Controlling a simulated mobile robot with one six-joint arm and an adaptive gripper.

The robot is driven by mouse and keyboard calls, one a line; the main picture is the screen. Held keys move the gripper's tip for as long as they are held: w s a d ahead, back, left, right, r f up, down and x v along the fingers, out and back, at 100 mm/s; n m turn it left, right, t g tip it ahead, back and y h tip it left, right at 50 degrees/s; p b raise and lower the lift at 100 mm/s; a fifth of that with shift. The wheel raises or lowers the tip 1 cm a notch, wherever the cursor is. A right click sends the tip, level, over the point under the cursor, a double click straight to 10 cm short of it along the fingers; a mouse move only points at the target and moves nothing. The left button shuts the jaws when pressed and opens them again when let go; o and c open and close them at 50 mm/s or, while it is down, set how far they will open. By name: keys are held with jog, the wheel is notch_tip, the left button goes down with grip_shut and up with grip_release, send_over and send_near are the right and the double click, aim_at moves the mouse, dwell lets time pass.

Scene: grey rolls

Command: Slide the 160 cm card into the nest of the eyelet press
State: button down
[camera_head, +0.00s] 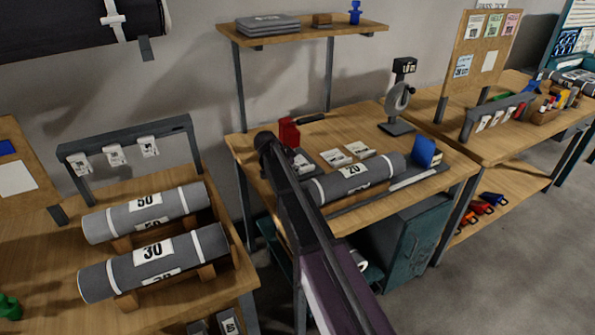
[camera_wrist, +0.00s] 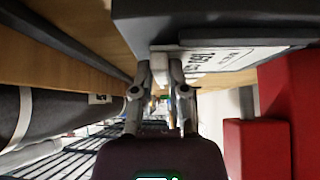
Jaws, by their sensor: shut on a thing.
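The 160 cm card (camera_wrist: 212,60) is white with dark print in the wrist view. My gripper (camera_wrist: 167,68) is shut on one end of it. The printed part lies along a dark grey block (camera_wrist: 215,18), which looks like the base of the eyelet press. I cannot tell how far the card sits in the nest. The red body of the press (camera_wrist: 275,120) fills the right of the wrist view. In the head view the press (camera_head: 289,132) shows red with a dark lever on the middle bench, and my arm hides the gripper and part of the base.
White cards (camera_head: 360,149) lie on the bench right of the press. A grey roll marked 20 (camera_head: 357,178) lies in front of them. A grey stand with a ring (camera_head: 398,100) and a blue block (camera_head: 427,152) stand at right. Rolls marked 50 (camera_head: 147,211) and 30 (camera_head: 155,262) rest at left.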

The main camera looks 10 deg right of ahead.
dwell(0.3)
jog(key=c, duration=0.6)
grip_release()
jog(key=shift+r, duration=0.1)
notch_tip(320, 180, up, 9)
jog(key=p, duration=0.9)
jog(key=shift+r, duration=0.15)
